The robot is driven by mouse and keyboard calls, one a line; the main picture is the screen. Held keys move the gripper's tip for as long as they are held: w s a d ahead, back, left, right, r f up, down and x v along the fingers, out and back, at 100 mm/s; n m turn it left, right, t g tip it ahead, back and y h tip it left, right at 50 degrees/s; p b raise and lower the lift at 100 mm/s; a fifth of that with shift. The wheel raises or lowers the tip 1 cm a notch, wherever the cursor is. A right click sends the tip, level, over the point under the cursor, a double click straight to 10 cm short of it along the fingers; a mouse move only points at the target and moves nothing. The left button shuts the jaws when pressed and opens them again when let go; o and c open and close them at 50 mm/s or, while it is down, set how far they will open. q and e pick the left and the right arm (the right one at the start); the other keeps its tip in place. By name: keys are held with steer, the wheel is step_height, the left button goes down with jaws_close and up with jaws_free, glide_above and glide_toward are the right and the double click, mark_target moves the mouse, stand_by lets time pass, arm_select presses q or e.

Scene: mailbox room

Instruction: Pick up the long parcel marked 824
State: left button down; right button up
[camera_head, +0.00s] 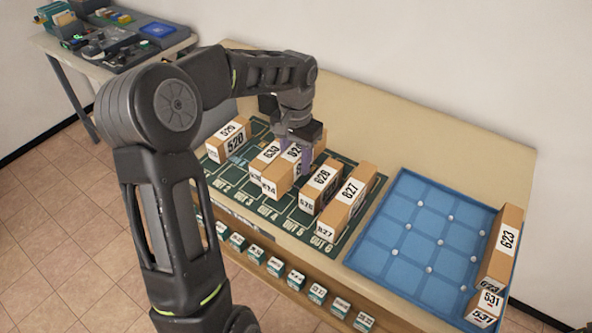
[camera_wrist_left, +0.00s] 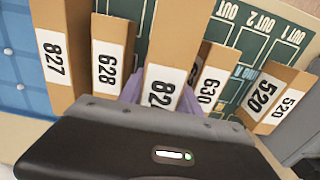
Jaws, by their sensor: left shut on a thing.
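The long parcel marked 824 (camera_head: 281,180) is a brown box with white number labels, in the row on the green mat. My left gripper (camera_head: 299,146) reaches down over it from behind and is shut on its far part. In the left wrist view the same parcel (camera_wrist_left: 175,40) runs up from between the purple fingers (camera_wrist_left: 160,98), its label partly covered by the gripper. I cannot tell whether it rests on the mat or hangs just above it. My right gripper is not in view.
Parcel 628 (camera_head: 320,189) and parcel 827 (camera_head: 346,208) stand to the right, parcels 630 (camera_head: 262,160) and 520 (camera_head: 229,138) to the left. The blue tray (camera_head: 393,213) holds parcels 623 (camera_head: 503,245) and 531 at its right edge; its other cells are empty.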

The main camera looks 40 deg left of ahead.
mark_target(296, 150)
arm_select(q)
step_height(296, 150, up, 6)
steer(key=shift+f, duration=0.2)
stand_by(0.6)
